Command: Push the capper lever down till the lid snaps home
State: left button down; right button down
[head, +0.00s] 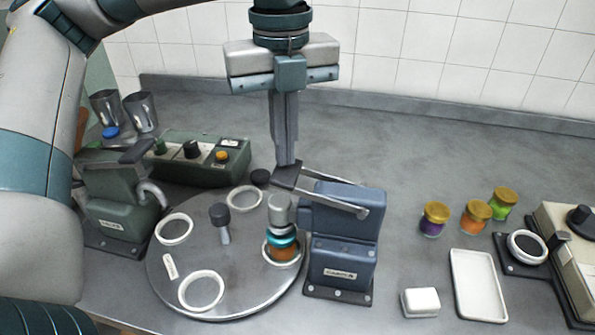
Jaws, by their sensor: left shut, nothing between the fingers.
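The blue capper (343,245) stands at the right edge of the round turntable (235,262). Its lever (335,196) has two pale bars and a dark pad at the left end, which sits raised above the grey capping head (281,210). Under the head, a jar with orange contents (283,254) and a teal lid (281,236) stands in a white ring on the turntable. Whether the lid is seated is hard to tell. My left gripper (286,162) points down, shut and empty, its fingertips at or just above the lever's pad; contact is unclear. My right gripper is out of view.
A green machine (118,200) stands left of the turntable, with a green control box (203,160) behind. To the right are several lidded jars (475,215), a white tray (478,285), a white block (420,302) and a scale-like device (572,250). The back right counter is clear.

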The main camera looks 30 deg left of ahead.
pick_arm(q)
jog(key=shift+r, duration=0.1)
dwell(0.4)
jog(key=shift+r+p, duration=1.1)
jog(key=shift+r, duration=1.3)
